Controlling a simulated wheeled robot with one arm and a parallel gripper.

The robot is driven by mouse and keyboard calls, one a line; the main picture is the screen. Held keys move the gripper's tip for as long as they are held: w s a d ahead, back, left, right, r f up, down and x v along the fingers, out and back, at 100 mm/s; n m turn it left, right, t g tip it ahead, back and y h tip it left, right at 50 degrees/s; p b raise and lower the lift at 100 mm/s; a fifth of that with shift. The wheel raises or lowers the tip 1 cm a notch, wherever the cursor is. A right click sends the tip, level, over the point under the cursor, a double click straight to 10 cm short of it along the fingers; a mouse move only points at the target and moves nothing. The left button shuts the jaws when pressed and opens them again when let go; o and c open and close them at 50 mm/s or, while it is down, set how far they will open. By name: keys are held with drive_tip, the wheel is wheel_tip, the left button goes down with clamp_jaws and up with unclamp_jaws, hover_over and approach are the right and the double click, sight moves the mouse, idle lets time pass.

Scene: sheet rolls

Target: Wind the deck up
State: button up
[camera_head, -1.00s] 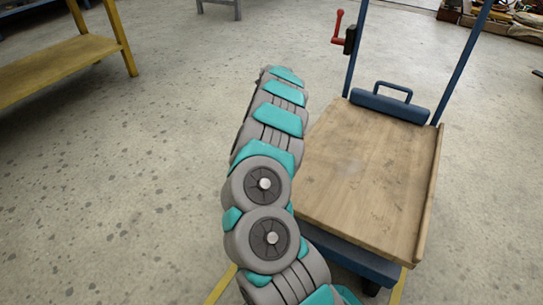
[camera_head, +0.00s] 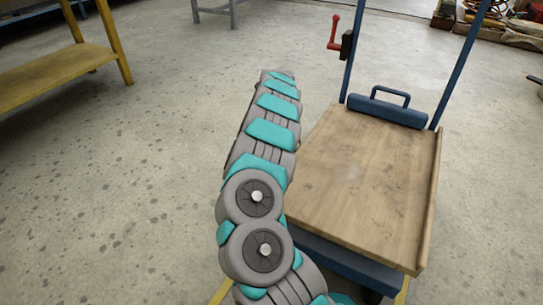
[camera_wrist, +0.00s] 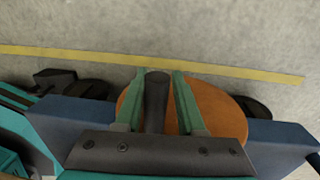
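The trolley's wooden deck (camera_head: 365,165) lies right of my arm in the head view, on a blue frame (camera_head: 345,262). A red crank handle (camera_head: 334,32) sits on the left blue upright. In the wrist view an orange disc (camera_wrist: 222,118) is in front of a blue beam (camera_wrist: 75,118). A dark cylindrical knob (camera_wrist: 157,100) stands out from the disc. My gripper (camera_wrist: 159,75) has its two teal fingers on either side of the knob, with a gap showing on the right. Arm links hide the gripper in the head view.
A yellow bench (camera_head: 50,72) stands at the far left. A blue push bar roll (camera_head: 388,109) closes the deck's far end. Dark wheels (camera_wrist: 80,88) and a yellow floor line (camera_wrist: 225,68) show in the wrist view. The floor left of my arm is clear.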

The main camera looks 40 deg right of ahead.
drive_tip(key=shift+o, duration=1.3)
drive_tip(key=shift+a, duration=0.1)
drive_tip(key=shift+w, duration=0.1)
drive_tip(key=shift+a, duration=0.1)
drive_tip(key=shift+w+d+r+p, duration=0.1)
drive_tip(key=shift+r+p, duration=0.1)
drive_tip(key=shift+r, duration=1.1)
drive_tip(key=shift+d+r+p, duration=0.15)
drive_tip(key=shift+r, duration=1.15)
drive_tip(key=shift+w+d+r+p, duration=0.1)
drive_tip(key=shift+r+p, duration=0.1)
drive_tip(key=shift+r, duration=1.1)
